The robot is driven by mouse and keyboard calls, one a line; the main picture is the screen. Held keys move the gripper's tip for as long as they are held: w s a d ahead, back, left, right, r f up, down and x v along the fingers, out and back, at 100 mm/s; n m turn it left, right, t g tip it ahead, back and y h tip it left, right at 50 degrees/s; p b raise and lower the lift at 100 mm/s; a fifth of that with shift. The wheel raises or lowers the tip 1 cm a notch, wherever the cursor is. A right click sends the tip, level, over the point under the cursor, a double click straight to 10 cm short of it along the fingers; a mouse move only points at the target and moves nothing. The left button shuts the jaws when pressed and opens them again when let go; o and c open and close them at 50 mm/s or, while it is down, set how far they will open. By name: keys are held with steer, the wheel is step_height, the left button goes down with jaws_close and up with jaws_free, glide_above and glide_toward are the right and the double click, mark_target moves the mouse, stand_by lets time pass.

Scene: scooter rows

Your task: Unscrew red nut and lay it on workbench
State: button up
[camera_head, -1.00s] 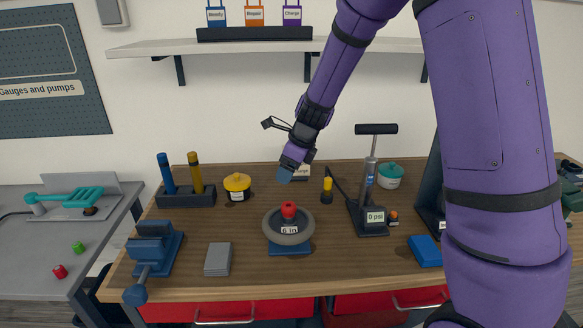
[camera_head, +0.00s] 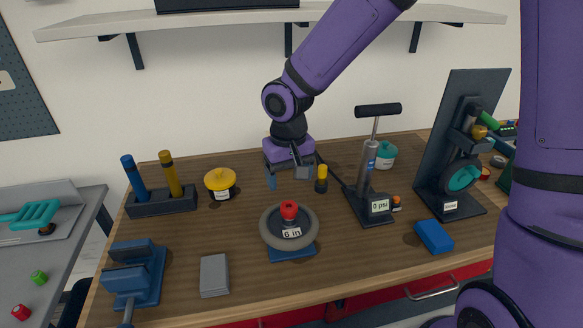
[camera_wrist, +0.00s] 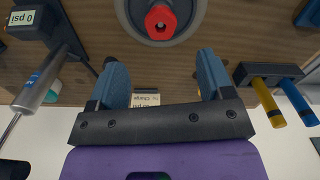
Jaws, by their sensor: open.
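The red nut (camera_head: 289,208) sits on the hub at the centre of a grey wheel labelled "6 in" (camera_head: 268,236), which rests on a blue stand (camera_head: 291,254) on the wooden workbench (camera_head: 245,283). In the wrist view the red nut (camera_wrist: 160,20) shows a hexagonal face at the top middle, beyond the fingertips. My gripper (camera_head: 289,180) points down behind the wheel. In the wrist view my gripper (camera_wrist: 160,75) has its two blue fingers wide apart with nothing between them. The nut is apart from the fingers.
A yellow-lidded pot (camera_head: 220,181), a yellow-topped black piece (camera_head: 321,180) and a pump (camera_head: 370,170) stand near my gripper. A vise (camera_head: 135,275), a grey block (camera_head: 214,275) and a blue block (camera_head: 433,236) lie nearer the front. Bare wood shows around the wheel.

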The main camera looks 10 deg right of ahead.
mark_target(289, 207)
step_height(289, 207, down, 10)
steer(key=shift+r, duration=0.25)
stand_by(0.3)
steer(key=c, duration=1)
steer(key=n, duration=0.5)
steer(key=shift+n, duration=0.4)
steer(key=n, duration=1.6)
steer(key=o, duration=1)
